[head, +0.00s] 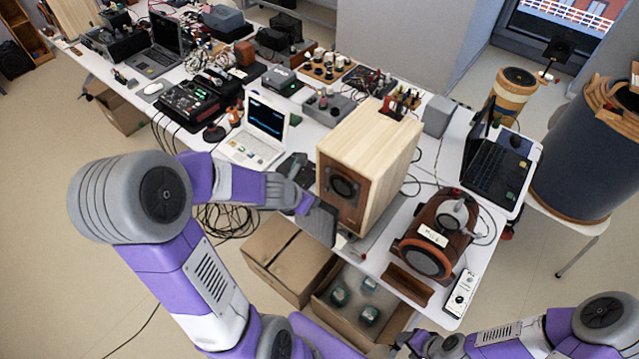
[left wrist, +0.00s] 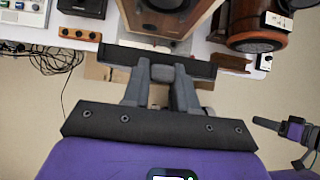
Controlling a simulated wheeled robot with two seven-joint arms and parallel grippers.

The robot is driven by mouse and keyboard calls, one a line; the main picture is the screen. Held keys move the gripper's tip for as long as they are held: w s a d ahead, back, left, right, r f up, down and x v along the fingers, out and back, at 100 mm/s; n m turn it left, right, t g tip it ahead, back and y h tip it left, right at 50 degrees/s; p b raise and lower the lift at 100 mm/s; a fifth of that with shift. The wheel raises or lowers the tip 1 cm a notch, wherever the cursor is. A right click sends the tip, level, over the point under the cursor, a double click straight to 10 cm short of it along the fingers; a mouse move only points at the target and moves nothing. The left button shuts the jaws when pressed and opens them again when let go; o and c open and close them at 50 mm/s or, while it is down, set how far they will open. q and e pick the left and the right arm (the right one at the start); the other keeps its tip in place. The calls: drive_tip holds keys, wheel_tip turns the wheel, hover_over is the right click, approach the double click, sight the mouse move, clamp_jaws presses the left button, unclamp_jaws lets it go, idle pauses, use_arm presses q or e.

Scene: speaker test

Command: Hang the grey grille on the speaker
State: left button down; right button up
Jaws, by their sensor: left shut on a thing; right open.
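The speaker (head: 365,145) is a pale wooden box with a brown front and a dark round driver, standing on the white table. Its front also shows at the top of the left wrist view (left wrist: 185,22). My left gripper (head: 303,205) is shut on the grey grille (head: 322,222), a dark flat panel just left of the speaker's lower front. In the left wrist view the grille (left wrist: 120,54) is seen nearly edge-on, below the speaker front. I cannot tell whether they touch. My right gripper (head: 402,343) is open and empty at the bottom, away from the speaker.
A brown round device (head: 432,240) and a small white box (head: 461,294) sit right of the speaker. A white laptop (head: 258,130) stands to its left. Cardboard boxes (head: 288,258) are on the floor below the table edge. Electronics crowd the table behind.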

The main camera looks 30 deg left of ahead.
use_arm(q)
drive_tip(key=shift+w+f, duration=0.15)
drive_tip(key=shift+w, duration=0.9)
drive_tip(key=shift+w+d+p, duration=0.15)
drive_tip(key=shift+w+p, duration=0.3)
drive_tip(key=shift+w, duration=1.3)
drive_tip(key=shift+w+d+p, duration=0.2)
drive_tip(key=shift+w+p, duration=0.25)
drive_tip(key=shift+w, duration=1.35)
drive_tip(key=shift+w+d+p, duration=0.15)
drive_tip(key=shift+w+p, duration=0.3)
drive_tip(key=shift+w, duration=1.3)
use_arm(e)
drive_tip(key=shift+w+r, duration=0.3)
drive_tip(key=shift+r, duration=0.35)
drive_tip(key=shift+w+r, duration=0.25)
drive_tip(key=shift+r, duration=0.4)
use_arm(q)
drive_tip(key=shift+s, duration=0.15)
use_arm(e)
drive_tip(key=shift+f, duration=0.1)
use_arm(q)
drive_tip(key=shift+s, duration=0.25)
drive_tip(key=shift+w, duration=0.6)
use_arm(e)
drive_tip(key=shift+r, duration=0.3)
